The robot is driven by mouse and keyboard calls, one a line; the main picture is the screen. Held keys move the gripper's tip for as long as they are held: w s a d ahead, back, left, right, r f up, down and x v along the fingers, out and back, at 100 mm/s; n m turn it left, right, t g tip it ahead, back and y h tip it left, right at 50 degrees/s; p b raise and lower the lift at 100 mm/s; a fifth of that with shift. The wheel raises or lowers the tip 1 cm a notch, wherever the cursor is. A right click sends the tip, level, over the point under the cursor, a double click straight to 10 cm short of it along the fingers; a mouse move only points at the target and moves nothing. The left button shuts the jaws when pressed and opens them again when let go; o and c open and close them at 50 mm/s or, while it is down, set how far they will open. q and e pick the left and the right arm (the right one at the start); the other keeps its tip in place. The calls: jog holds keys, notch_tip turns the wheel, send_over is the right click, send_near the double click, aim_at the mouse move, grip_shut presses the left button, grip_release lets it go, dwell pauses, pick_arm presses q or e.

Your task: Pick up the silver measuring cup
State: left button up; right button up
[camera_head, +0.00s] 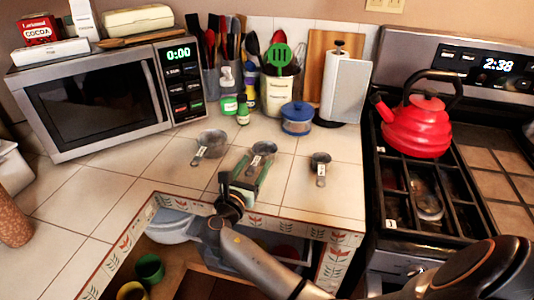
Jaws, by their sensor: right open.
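Several grey metal measuring cups lie on the tiled counter. The largest cup (212,140) is on the left, with its handle and a white label toward the front. A middle cup (264,148) lies just beyond my right gripper, and a small dark cup (320,158) lies to the right with its labelled handle pointing to the front. My right gripper (251,162) is open and reaches over the counter's front edge. Its fingers overlap the middle cup's handle area in the picture; I cannot tell whether they touch. My left gripper is not in view.
A microwave (100,104) stands at the left, and a red kettle (416,128) sits on the stove at the right. A blue lidded pot (297,118), a green bottle and a utensil crock (277,95) stand behind the cups.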

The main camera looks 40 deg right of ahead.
grip_shut()
dwell(0.6)
